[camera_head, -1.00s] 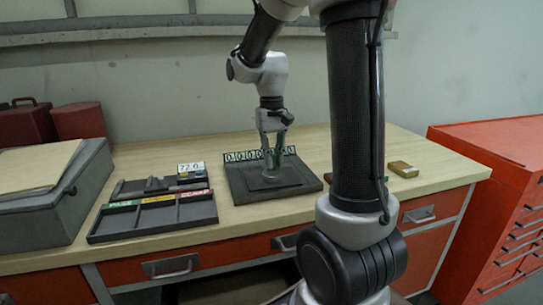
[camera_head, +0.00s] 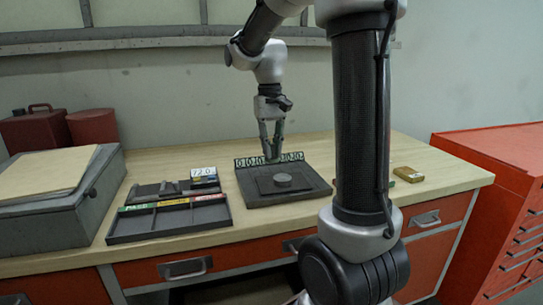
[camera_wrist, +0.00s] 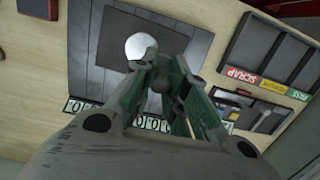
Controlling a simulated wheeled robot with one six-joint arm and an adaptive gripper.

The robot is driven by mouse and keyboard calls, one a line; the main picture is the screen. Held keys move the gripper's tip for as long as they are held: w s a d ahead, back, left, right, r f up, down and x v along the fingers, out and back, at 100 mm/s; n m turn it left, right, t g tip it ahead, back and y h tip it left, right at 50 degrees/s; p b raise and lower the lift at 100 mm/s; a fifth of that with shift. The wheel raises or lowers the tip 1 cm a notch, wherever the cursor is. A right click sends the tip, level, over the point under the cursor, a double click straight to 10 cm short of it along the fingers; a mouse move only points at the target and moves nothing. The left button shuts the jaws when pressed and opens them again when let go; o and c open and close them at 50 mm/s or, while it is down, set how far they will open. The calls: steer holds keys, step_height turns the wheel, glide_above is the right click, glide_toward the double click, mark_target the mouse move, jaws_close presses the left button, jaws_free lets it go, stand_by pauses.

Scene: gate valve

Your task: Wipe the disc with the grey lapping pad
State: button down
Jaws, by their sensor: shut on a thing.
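A row of number tiles (camera_head: 250,162) stands along the plate's back edge. Left is a sorting tray (camera_head: 165,224) with green, yellow and red labels, with dark tools behind it. A brass-coloured block (camera_head: 408,174) lies at right. A grey case (camera_head: 50,222) fills the left end.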

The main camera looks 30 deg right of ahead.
steer(key=shift+r, duration=1.35)
steer(key=shift+a, duration=0.1)
